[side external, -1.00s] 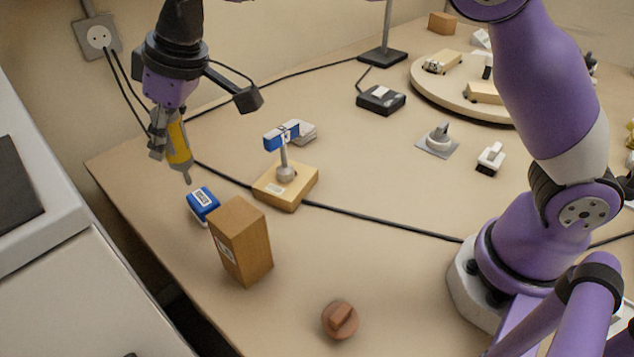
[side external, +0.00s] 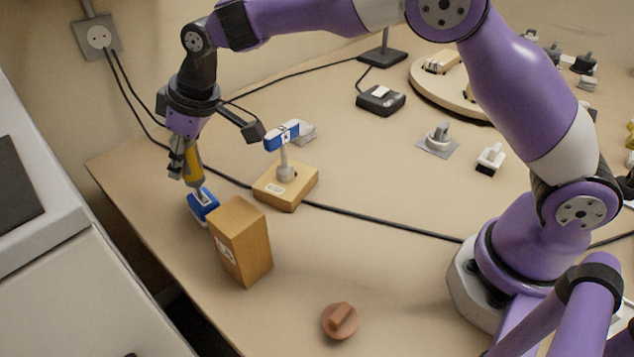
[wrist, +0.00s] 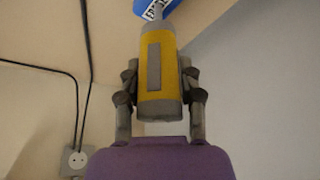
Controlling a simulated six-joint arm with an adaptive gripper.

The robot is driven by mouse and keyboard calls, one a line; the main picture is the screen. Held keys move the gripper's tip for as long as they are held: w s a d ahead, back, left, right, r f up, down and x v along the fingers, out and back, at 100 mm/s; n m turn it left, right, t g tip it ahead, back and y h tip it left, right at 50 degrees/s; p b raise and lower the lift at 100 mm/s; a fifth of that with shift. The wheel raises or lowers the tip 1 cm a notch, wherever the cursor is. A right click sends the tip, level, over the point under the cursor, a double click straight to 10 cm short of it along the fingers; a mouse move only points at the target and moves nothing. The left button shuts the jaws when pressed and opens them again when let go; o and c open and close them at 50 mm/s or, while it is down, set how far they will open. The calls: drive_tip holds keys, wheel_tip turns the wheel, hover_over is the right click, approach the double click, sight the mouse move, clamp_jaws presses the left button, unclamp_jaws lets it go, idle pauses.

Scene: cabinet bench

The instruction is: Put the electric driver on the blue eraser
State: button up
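The electric driver (side external: 194,168) is yellow and grey with a grey tip pointing down. My gripper (side external: 184,167) is shut on it; the wrist view shows the driver (wrist: 157,75) between the two fingers (wrist: 158,90). The blue eraser (side external: 203,207) has a white label and lies on the bench near its left edge. The driver's tip is directly over or touching the eraser; I cannot tell which. Part of the eraser (wrist: 147,7) shows at the top of the wrist view, beyond the tip.
A brown wooden block (side external: 241,243) stands just right of the eraser, close to it. A wooden base (side external: 285,187) with a post and blue-and-white top stands further right. A black cable (side external: 370,217) crosses the bench. A round brown knob (side external: 340,320) lies in front.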

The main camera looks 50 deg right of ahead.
drive_tip(key=shift+o, duration=0.8)
drive_tip(key=shift+r, duration=0.1)
drive_tip(key=shift+r, duration=0.35)
drive_tip(key=s+d+r+m, duration=0.1)
drive_tip(key=s+d+r, duration=0.25)
drive_tip(key=r, duration=0.25)
drive_tip(key=s+d+r, duration=0.3)
drive_tip(key=s+r, duration=0.1)
drive_tip(key=r, duration=0.2)
drive_tip(key=s+d+f+m+h, duration=0.1)
drive_tip(key=s+d+f+m, duration=0.2)
drive_tip(key=s+d, duration=0.3)
drive_tip(key=s+d+f+m+t+h, duration=0.1)
drive_tip(key=s+d+f+m, duration=0.1)
drive_tip(key=s+d, duration=0.5)
drive_tip(key=s, duration=0.4)
drive_tip(key=shift+s+f+m+t+h, duration=0.15)
drive_tip(key=shift+f+m+t+h, duration=0.15)
drive_tip(key=shift+f+m, duration=0.1)
